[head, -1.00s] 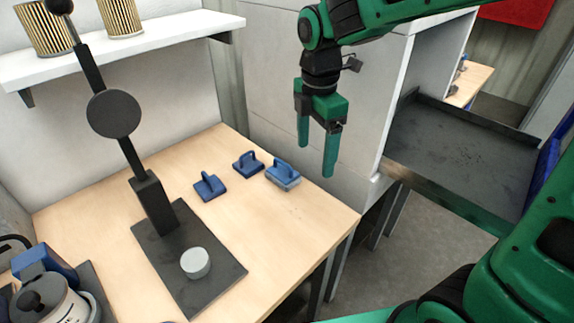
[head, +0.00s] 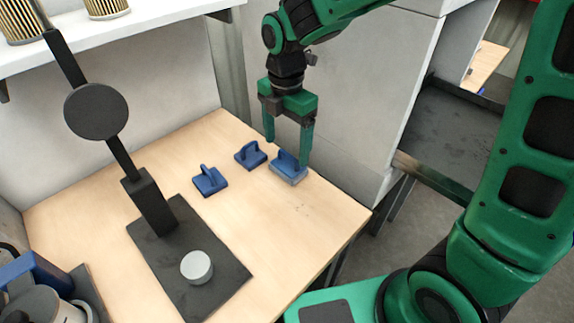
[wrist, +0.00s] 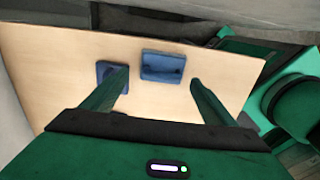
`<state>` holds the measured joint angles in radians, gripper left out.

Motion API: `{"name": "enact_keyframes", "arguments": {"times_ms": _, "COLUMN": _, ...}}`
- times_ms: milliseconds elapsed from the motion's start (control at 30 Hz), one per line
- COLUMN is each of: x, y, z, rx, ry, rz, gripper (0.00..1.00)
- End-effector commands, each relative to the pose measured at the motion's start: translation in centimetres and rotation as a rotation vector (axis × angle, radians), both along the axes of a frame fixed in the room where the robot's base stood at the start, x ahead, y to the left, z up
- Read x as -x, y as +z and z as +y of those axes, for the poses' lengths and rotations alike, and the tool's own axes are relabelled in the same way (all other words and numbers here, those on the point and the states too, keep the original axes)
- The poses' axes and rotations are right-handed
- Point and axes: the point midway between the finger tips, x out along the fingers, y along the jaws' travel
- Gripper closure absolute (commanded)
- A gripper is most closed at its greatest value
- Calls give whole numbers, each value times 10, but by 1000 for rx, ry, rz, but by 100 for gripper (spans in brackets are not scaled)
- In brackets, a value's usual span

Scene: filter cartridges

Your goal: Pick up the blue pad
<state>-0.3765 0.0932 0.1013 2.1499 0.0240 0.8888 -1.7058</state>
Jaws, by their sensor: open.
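Three blue pads with raised handles stand on the wooden table in the head view: a left pad (head: 210,181), a middle pad (head: 250,155) and a right pad (head: 287,173) with a greyer base. My gripper (head: 287,152) is open and empty, pointing down over the middle and right pads. One finger overlaps the right pad in the picture; I see no grip on it. In the wrist view, one blue pad (wrist: 162,67) shows between the fingers, beyond their tips. Another pad (wrist: 106,70) is partly hidden by the left finger.
A black stand (head: 150,208) with a dark base plate and a grey cylinder (head: 196,266) is left on the table (head: 245,240). A shelf (head: 150,25) holds striped cartridges above. A grey cabinet (head: 350,100) stands behind the pads. The table's front right is clear.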

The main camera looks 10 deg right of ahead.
Motion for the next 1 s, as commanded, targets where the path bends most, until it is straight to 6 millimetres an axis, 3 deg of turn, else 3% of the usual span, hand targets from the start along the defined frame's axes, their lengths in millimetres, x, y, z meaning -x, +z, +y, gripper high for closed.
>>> {"name": "enact_keyframes", "arguments": {"times_ms": 400, "x": 2, "y": -46, "z": -5, "rx": 1, "ry": -2, "rz": 2, "gripper": 20}}
{"name": "enact_keyframes", "arguments": {"times_ms": 733, "x": 1, "y": -53, "z": -5, "rx": -1, "ry": -3, "rz": -1, "gripper": 20}}
{"name": "enact_keyframes", "arguments": {"times_ms": 867, "x": 1, "y": -53, "z": -5, "rx": -1, "ry": -3, "rz": -1, "gripper": 49}}
{"name": "enact_keyframes", "arguments": {"times_ms": 1000, "x": 1, "y": -53, "z": -5, "rx": -1, "ry": -3, "rz": -2, "gripper": 57}}
